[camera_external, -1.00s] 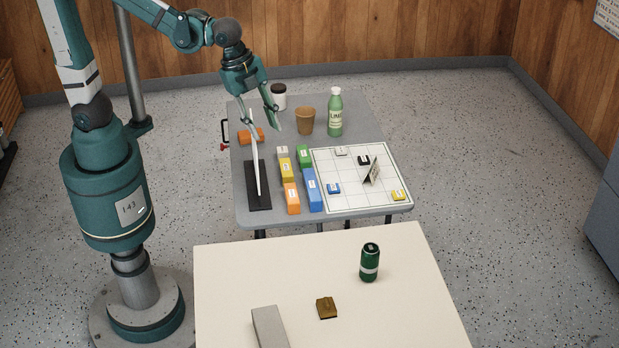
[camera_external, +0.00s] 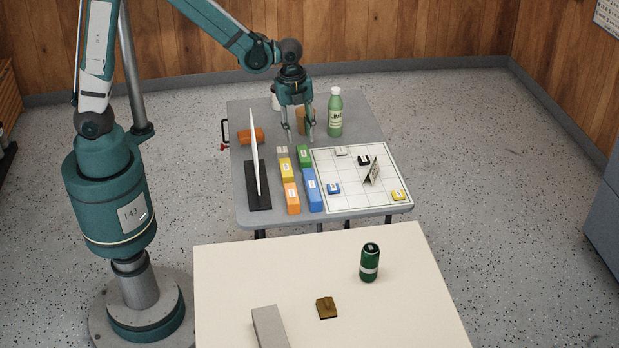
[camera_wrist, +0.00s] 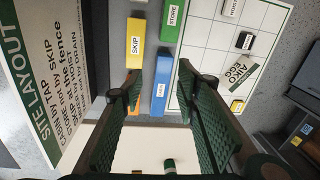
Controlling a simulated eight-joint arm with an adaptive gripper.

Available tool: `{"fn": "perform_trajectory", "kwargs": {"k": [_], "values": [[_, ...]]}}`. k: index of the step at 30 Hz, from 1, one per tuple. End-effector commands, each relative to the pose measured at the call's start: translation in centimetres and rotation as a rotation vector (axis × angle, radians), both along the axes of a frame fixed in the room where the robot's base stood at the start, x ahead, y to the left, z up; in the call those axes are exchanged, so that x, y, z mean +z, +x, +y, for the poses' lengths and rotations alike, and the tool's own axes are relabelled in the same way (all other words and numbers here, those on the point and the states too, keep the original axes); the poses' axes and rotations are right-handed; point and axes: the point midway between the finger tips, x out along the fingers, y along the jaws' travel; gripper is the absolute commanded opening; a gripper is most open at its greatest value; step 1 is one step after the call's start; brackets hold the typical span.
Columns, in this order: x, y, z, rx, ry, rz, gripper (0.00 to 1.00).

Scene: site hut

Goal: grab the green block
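The green block (camera_external: 304,156), labelled STORE, lies on the grey table at the far end of a row, behind the blue block (camera_external: 312,189) and beside the grid board. It also shows at the top of the wrist view (camera_wrist: 173,20). My gripper (camera_external: 300,138) points down near the far end of the green block, its fingers spread and empty. I cannot tell the exact height above the table.
An orange block (camera_external: 292,198) and a small pale block (camera_external: 282,152) lie in the left row. A sign (camera_external: 254,150) stands upright just left. The grid board (camera_external: 355,196) holds small blocks.

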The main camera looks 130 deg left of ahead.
Motion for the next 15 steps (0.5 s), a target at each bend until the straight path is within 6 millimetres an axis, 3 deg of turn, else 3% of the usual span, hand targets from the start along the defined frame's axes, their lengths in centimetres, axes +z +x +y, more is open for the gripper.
{"fn": "perform_trajectory", "kwargs": {"k": [6, 15], "values": [[-4.2, -2.0, 4.4, -0.053, -0.026, 0.038, 0.32], [-7.9, -4.1, 7.9, -0.107, -0.055, 0.067, 0.32]]}}
